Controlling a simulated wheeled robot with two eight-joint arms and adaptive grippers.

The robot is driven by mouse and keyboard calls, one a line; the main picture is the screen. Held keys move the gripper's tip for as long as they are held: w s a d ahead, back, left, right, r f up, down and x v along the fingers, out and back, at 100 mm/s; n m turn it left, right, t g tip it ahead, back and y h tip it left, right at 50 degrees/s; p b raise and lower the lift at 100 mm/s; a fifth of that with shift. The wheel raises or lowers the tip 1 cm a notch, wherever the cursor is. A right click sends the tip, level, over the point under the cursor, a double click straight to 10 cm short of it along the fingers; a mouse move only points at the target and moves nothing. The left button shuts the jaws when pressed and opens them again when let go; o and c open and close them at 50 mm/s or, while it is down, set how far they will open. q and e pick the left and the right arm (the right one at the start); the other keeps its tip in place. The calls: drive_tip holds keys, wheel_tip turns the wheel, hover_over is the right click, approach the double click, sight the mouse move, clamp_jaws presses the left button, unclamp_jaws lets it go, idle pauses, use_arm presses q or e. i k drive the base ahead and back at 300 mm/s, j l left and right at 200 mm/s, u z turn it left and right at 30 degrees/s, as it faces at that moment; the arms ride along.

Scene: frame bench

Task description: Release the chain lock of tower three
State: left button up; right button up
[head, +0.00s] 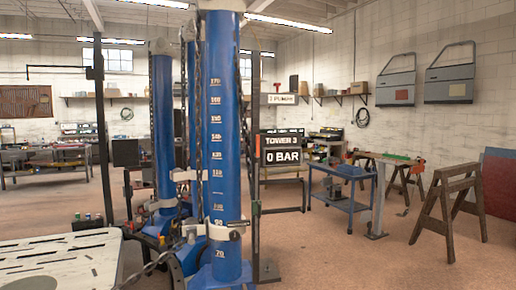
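A tall blue tower (222,120) with a white height scale stands in the middle of the head view. A black sign (282,143) right beside it reads "TOWER 3" and "0 BAR". A pale clamp-like collar (222,232) goes around the tower low down, near the 90 mark, with a small round part at its right. It may be the chain lock; I cannot tell its state. A dark chain (200,110) hangs along the tower's left side. Neither of my grippers can be made out in the head view.
More blue towers (163,125) stand behind to the left. A pale slotted table (60,262) fills the lower left. A blue workbench (342,190) and wooden sawhorses (447,200) stand at the right. The floor at front right is clear.

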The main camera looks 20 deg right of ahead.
sight(257, 155)
drive_tip(key=i+l+u, duration=0.25)
drive_tip(key=i+l, duration=1.4)
drive_tip(key=l, duration=0.15)
